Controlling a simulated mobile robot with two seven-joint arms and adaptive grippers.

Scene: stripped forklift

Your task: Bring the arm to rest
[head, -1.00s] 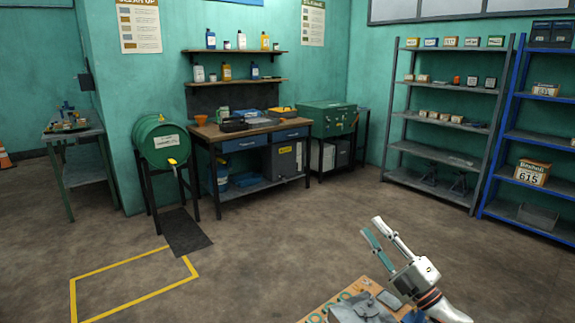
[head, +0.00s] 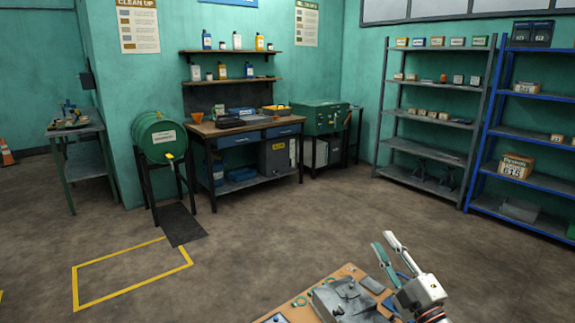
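My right gripper (head: 383,240) is at the lower right of the head view, at the end of my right arm. It has one pale finger and one teal finger, with a visible gap between them. Nothing shows in the gap. The gripper appears above the right side of a wooden work surface (head: 290,307), pointing up and left in the picture. My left arm and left gripper are not in view.
A grey metal part (head: 345,298) and small items lie on the work surface. A wide stretch of floor (head: 260,240) is clear beyond it. Farther back stand a green drum (head: 158,130), a workbench (head: 240,129) and grey (head: 428,155) and blue (head: 527,182) shelves.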

